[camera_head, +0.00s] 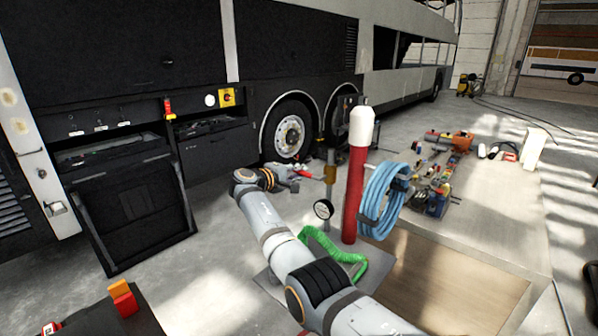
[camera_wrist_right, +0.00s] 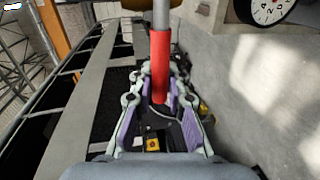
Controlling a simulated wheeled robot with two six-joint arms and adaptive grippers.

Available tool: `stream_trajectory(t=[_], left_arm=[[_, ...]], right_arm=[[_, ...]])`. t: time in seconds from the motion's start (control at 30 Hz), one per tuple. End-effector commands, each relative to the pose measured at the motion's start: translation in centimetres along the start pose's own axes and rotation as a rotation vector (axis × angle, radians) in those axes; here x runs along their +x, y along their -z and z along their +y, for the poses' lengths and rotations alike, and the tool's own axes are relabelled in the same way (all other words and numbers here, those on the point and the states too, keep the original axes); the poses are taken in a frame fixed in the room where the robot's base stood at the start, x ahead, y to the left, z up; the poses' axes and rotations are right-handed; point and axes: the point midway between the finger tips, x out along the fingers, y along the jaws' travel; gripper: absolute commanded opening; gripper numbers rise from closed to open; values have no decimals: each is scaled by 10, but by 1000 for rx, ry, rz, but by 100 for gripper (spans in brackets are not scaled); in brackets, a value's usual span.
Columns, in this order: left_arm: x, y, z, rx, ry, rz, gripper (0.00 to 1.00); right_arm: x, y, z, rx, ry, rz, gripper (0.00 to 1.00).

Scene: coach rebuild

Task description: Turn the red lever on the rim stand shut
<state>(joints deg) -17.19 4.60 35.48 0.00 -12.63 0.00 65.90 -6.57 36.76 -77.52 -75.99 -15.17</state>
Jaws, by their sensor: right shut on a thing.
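The red lever (camera_head: 307,175) sticks out to the left from the brass valve (camera_head: 330,173) on the rim stand's upright pipe. In the right wrist view its red sleeve (camera_wrist_right: 160,62) runs between the fingers, with a bare metal rod above it. My right gripper (camera_head: 289,174) is shut on the lever's red end, and the fingers (camera_wrist_right: 161,84) close around it from both sides. A round dial gauge (camera_head: 323,209) hangs below the valve; part of it shows in the wrist view (camera_wrist_right: 268,8). My left gripper is not in view.
A thick red post with a white cap (camera_head: 361,128) stands just right of the valve, with a blue hose coil (camera_head: 384,202) beside it. A green hose (camera_head: 335,248) lies at the stand's foot. A tool-covered bench (camera_head: 490,225) is at right; the bus (camera_head: 300,45) fills the back.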

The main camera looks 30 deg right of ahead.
Motion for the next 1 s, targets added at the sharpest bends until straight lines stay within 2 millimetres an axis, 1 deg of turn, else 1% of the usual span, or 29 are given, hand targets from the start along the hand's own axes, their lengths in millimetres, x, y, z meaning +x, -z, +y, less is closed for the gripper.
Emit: stream_trajectory(t=[0.03, 0.07, 0.6, 0.63, 0.7, 0.8, 1.0], left_arm=[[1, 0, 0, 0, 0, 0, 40], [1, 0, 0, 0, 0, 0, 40], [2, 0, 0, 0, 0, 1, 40], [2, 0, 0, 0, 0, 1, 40], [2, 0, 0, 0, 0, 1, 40], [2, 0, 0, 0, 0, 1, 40], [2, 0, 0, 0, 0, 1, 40]], right_arm=[[1, -1, -5, -13, 4, -7, 0], [1, -1, -5, -18, 4, -8, 0], [2, -2, -7, -42, 5, -13, 0], [2, -2, -7, -42, 5, -13, 16], [1, -1, -7, -42, 5, -12, 26], [1, -1, -6, -40, 3, -11, 37], [1, -1, -4, -37, 2, -9, 37]])
